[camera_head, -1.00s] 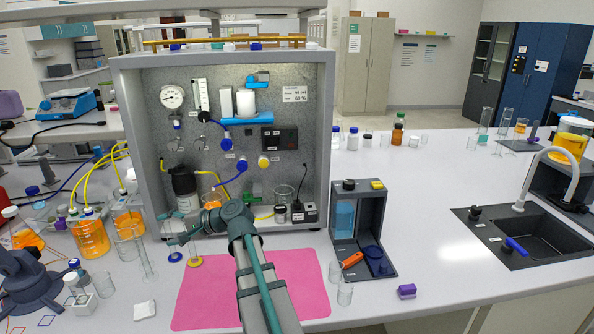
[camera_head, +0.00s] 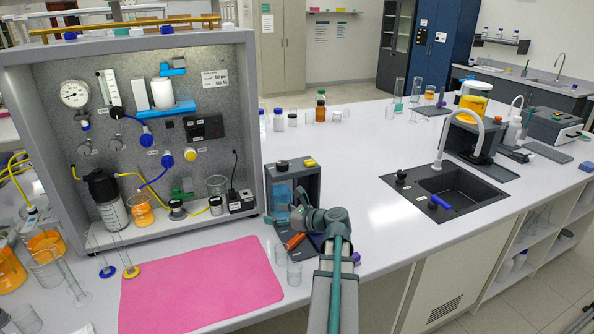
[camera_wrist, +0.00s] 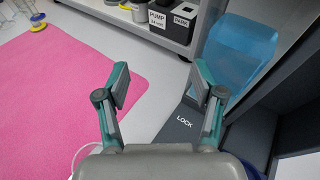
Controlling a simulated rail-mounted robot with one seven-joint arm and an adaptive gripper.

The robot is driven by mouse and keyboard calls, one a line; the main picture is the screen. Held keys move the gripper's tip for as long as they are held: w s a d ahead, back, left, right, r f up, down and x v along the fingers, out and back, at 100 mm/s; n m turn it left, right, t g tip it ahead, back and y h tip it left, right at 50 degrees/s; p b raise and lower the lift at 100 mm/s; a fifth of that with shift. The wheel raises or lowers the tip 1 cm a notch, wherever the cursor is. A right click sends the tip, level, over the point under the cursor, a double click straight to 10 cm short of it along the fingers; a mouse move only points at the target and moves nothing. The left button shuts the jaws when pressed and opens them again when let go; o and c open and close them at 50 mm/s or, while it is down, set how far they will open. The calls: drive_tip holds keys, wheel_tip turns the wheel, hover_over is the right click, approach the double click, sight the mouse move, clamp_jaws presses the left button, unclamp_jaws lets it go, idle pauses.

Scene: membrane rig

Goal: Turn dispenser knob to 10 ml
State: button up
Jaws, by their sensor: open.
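The dispenser (camera_head: 314,184) is a dark open-fronted box with a blue tank (camera_head: 280,194) inside. A black knob (camera_head: 282,165) and a yellow cap (camera_head: 309,162) sit on its top. An orange lever (camera_head: 295,241) lies at its base. No knob scale is readable. My gripper (camera_head: 297,215) is in front of the dispenser, low and below the top knob, with its fingers unclear there. In the wrist view my gripper (camera_wrist: 160,88) is open and empty, its right finger close to the blue tank (camera_wrist: 238,52).
Two small glass beakers (camera_head: 294,273) stand left of my arm, near the pink mat (camera_head: 205,285). The grey membrane rig (camera_head: 255,125) stands close on the left. The sink (camera_head: 445,190) lies to the right, with clear white counter between.

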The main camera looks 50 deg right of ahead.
sight(285, 165)
drive_tip(key=s+d+r+m+t+h, duration=0.4)
drive_tip(key=d+r, duration=0.4)
drive_tip(key=r, duration=0.5)
drive_tip(key=shift+n+g, duration=0.5)
drive_tip(key=w+p, duration=0.1)
drive_tip(key=w, duration=0.2)
drive_tip(key=w+p, duration=0.1)
drive_tip(key=w, duration=0.2)
drive_tip(key=w+p, duration=0.1)
drive_tip(key=w, duration=0.2)
drive_tip(key=shift+w+d, duration=0.15)
drive_tip(key=shift+d, duration=0.25)
drive_tip(key=c, duration=1.2)
